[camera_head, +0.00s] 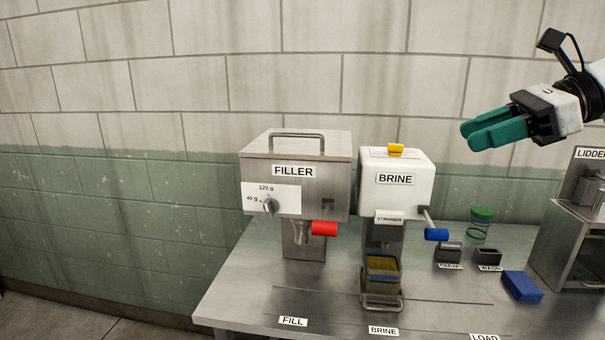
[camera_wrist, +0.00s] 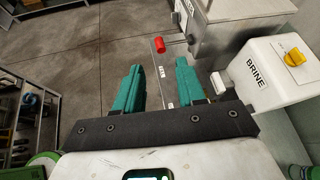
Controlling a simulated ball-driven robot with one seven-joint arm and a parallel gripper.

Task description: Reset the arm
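My gripper (camera_head: 466,134) is raised at the upper right of the head view, above the table and to the right of the brine machine. Its teal fingers point left. In the wrist view my gripper (camera_wrist: 159,66) has its two teal fingers apart with nothing between them, so it is open and empty. The floor and table edge show beyond the fingers.
The steel filler (camera_head: 258,164) with its red handle and the white brine machine (camera_head: 417,197) stand on the steel table (camera_head: 245,290). A jar with a green lid (camera_head: 481,214), a blue block (camera_head: 521,286) and the lidder (camera_head: 565,240) are to the right.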

